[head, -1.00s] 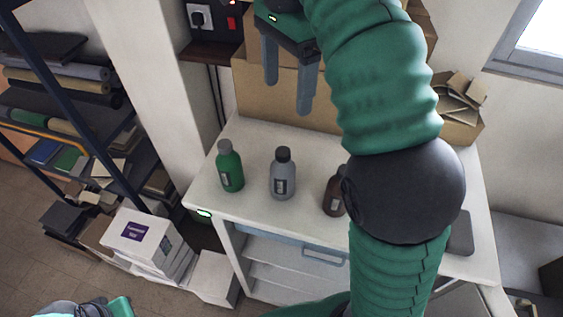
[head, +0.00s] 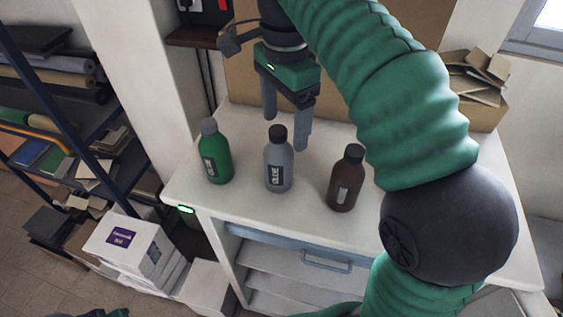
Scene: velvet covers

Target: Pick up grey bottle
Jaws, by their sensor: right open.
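The grey bottle (head: 279,167) with a black cap stands upright on the white table (head: 240,210), in the middle of a row of bottles. A green bottle (head: 215,155) with a grey cap stands to its left. A brown bottle (head: 345,182) with a black cap stands to its right. My right gripper (head: 286,136) is open and points down, with its fingers above and behind the grey bottle. The cap covers part of the gap between the fingers. I cannot tell how far the fingers are from the cap. My left gripper is not clearly in view.
Cardboard boxes (head: 475,95) stand at the back of the table. My right arm covers the table's right part. A shelf rack (head: 75,140) stands at the left, with a white box (head: 125,240) on the floor. The table's front strip is clear.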

